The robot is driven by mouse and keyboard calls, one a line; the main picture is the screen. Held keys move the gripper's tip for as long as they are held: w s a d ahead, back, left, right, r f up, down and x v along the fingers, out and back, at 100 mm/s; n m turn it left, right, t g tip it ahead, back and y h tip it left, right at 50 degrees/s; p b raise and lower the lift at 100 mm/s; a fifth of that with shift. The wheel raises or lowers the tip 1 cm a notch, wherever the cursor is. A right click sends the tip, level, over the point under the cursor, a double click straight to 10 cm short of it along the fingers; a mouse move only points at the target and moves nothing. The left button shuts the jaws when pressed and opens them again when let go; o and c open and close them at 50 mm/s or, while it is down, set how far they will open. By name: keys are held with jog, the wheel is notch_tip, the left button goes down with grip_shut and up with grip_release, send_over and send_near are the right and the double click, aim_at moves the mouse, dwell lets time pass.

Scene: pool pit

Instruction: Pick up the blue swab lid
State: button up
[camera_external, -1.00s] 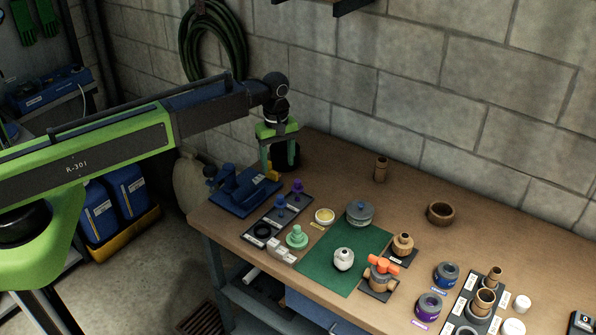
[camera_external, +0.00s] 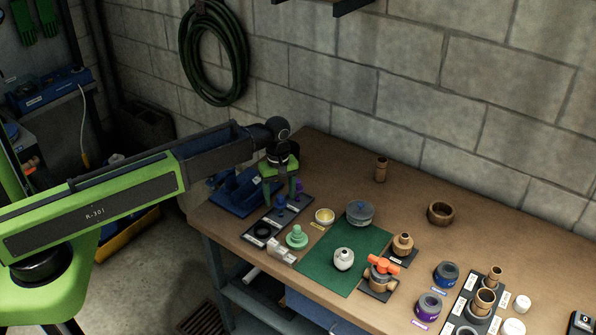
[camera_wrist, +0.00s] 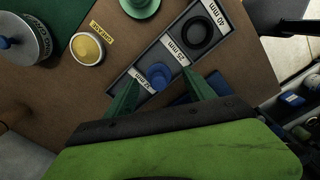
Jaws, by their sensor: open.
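The blue swab lid (camera_external: 280,202) stands in the labelled grey tray (camera_external: 262,217) at the left part of the bench. In the wrist view the blue swab lid (camera_wrist: 159,75) lies between and just beyond the two green fingertips. My gripper (camera_external: 279,190) is open and points down over the tray, close to the lid. In the wrist view my gripper (camera_wrist: 160,84) has one finger on each side of the lid, with nothing held.
A black ring (camera_wrist: 198,33) lies in the same tray. A mint-green stepped part (camera_external: 297,238) and a yellow-topped cup (camera_external: 325,216) stand nearby. A blue vise-like tool (camera_external: 232,195) is left of the tray.

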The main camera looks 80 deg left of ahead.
aim_at(280, 202)
notch_tip(280, 202, down, 4)
jog(key=b, duration=0.3)
jog(key=shift+w+f, duration=0.1)
jog(key=shift+f, duration=0.05)
jog(key=shift+r, duration=0.2)
grip_shut()
